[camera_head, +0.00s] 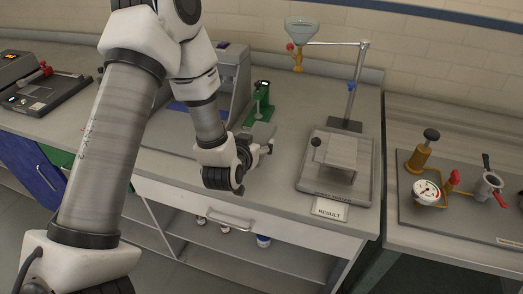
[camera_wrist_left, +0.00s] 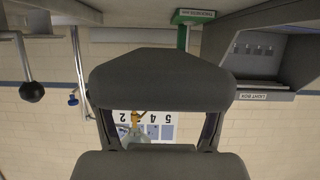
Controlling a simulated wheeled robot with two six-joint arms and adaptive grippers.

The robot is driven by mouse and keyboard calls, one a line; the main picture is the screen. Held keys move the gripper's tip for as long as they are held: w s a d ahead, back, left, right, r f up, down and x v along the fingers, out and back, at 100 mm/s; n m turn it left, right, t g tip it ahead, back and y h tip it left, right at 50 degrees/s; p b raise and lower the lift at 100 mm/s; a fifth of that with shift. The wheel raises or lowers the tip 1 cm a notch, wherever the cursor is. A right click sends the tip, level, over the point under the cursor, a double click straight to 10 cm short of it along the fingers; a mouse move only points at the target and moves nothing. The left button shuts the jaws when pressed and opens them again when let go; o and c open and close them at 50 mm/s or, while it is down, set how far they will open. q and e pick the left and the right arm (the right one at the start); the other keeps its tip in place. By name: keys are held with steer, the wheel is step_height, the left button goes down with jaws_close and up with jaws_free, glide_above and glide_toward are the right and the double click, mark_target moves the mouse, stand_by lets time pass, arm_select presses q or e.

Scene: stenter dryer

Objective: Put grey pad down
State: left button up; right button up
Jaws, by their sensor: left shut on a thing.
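My left gripper (camera_head: 264,148) reaches over the bench from the left, near its front edge and left of the tester stand. It is shut on a small grey pad (camera_head: 261,131), which is partly hidden by the fingers in the head view. In the left wrist view, dark gripper parts (camera_wrist_left: 160,118) fill the middle, and I cannot make out the pad's outline there. The tester stand (camera_head: 307,185) has a grey base with a raised plate (camera_head: 343,151) on it. My right gripper is not in view.
A funnel (camera_head: 301,27) hangs on an arm above the tester stand. A RESULT card (camera_head: 329,209) lies at the bench's front edge. A green device (camera_head: 261,98) stands behind the gripper. A light box (camera_wrist_left: 270,60) shows in the wrist view. Gauge and valves (camera_head: 426,192) are at right.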

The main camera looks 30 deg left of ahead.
arm_select(q)
step_height(320, 180, down, 6)
steer(key=shift+s+a+f+p, duration=0.1)
steer(key=shift+s+p, duration=0.05)
steer(key=shift+p, duration=0.15)
steer(key=shift+f, duration=0.4)
steer(key=shift+s+r, duration=0.15)
steer(key=o, duration=0.9)
steer(key=shift+f, duration=0.2)
steer(key=shift+o, duration=0.2)
steer(key=shift+r, duration=0.2)
